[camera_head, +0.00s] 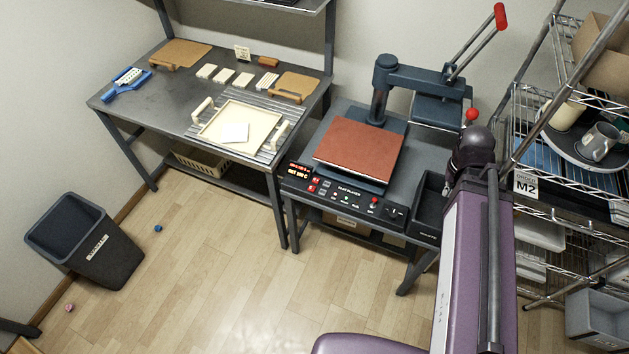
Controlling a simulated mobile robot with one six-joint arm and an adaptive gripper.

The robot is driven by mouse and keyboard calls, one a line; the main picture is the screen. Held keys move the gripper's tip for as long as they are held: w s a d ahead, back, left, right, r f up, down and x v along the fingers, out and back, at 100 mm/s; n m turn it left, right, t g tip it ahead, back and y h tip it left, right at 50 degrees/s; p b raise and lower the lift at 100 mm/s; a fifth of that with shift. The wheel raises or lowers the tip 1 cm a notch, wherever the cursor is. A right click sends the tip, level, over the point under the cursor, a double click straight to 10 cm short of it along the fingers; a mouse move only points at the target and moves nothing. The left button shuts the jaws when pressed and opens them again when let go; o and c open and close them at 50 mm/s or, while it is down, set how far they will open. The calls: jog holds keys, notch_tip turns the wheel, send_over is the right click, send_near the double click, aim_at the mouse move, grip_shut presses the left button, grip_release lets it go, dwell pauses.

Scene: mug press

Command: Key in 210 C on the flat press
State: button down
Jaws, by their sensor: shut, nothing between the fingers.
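The flat press (338,197) stands on a dark table, with its keypad panel along the front edge. A small display (298,172) at the panel's left glows red and orange; its lower line starts with SET, but the number is too small to read surely. Several small buttons (334,193) and a red knob (375,203) sit on the panel. The reddish-brown lower plate (358,146) lies bare. The upper head (436,112) is swung aside to the back right, its red-tipped lever (500,16) raised. My purple arm rises at the right, ending in a dark joint; no gripper fingers show.
A dark bin (432,203) sits right of the panel, beside my arm. A wire rack (543,130) with a mug (598,141) stands at the right. A workbench (150,105) with a cream tray (241,127) is at left. The floor in front is mostly clear.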

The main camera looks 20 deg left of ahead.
jog(key=w+a+f+t+h+b, duration=0.1)
jog(key=w+a+f+b, duration=0.4)
jog(key=w+f+b, duration=0.1)
jog(key=n+t+h+b, duration=0.2)
jog(key=n+t+b, duration=0.35)
jog(key=b, duration=1.55)
send_over(316, 181)
notch_tip(316, 181, down, 16)
jog(key=m+t, duration=0.1)
jog(key=shift+a+f+t, duration=0.15)
jog(key=shift+f+t, duration=0.1)
jog(key=shift+t, duration=0.1)
notch_tip(316, 181, down, 9)
jog(key=b, duration=0.9)
jog(key=shift+r, duration=0.1)
jog(key=shift+f+b, duration=0.2)
jog(key=shift+b, duration=0.1)
jog(key=shift+f, duration=0.25)
